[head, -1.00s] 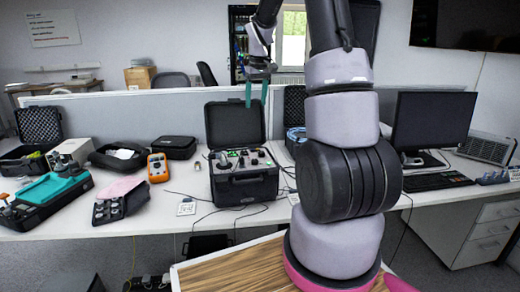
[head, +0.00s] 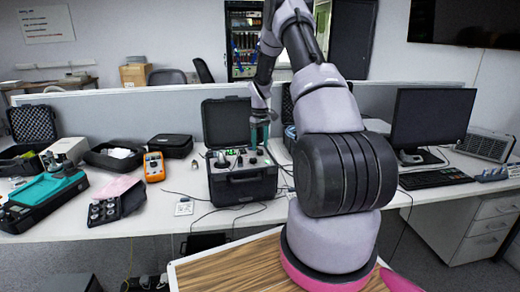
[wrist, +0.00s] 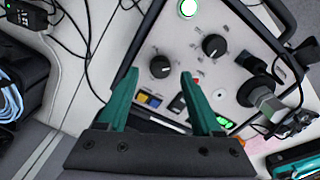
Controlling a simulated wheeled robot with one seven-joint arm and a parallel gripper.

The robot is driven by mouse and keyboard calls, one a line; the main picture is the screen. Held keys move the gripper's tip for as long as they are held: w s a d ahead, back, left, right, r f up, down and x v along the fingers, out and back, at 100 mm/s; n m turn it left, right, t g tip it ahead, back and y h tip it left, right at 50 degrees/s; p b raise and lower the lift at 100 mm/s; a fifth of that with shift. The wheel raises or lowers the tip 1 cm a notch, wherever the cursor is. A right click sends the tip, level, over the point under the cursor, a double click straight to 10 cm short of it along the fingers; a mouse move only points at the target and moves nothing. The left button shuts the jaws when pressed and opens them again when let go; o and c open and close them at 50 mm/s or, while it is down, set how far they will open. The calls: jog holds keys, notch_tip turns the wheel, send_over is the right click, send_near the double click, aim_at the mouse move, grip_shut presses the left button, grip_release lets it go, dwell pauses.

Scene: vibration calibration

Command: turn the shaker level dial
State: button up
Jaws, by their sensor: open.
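The shaker unit (head: 243,190) is a black case with an open lid on the desk, its light control panel facing up. In the wrist view the panel carries two black dials, one nearer my fingertips (wrist: 161,67) and one farther off (wrist: 214,45). I cannot read which is the shaker level dial. My gripper (wrist: 160,74) is open, its teal fingers apart on either side of the nearer dial in the picture. I cannot tell whether they touch it. In the head view my gripper (head: 260,134) is over the right part of the panel.
A lit green round light (wrist: 189,8), small coloured buttons (wrist: 150,100) and a metal connector piece (wrist: 262,98) are on the panel. An orange meter (head: 154,167) stands left of the case. A monitor (head: 432,118) is to the right. Cables lie around the case.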

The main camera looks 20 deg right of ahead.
aim_at(260, 153)
jog(key=shift+f, duration=1.3)
grip_shut()
jog(key=m, duration=0.6)
jog(key=shift+m, duration=0.3)
jog(key=m, duration=0.6)
jog(key=shift+m, duration=0.4)
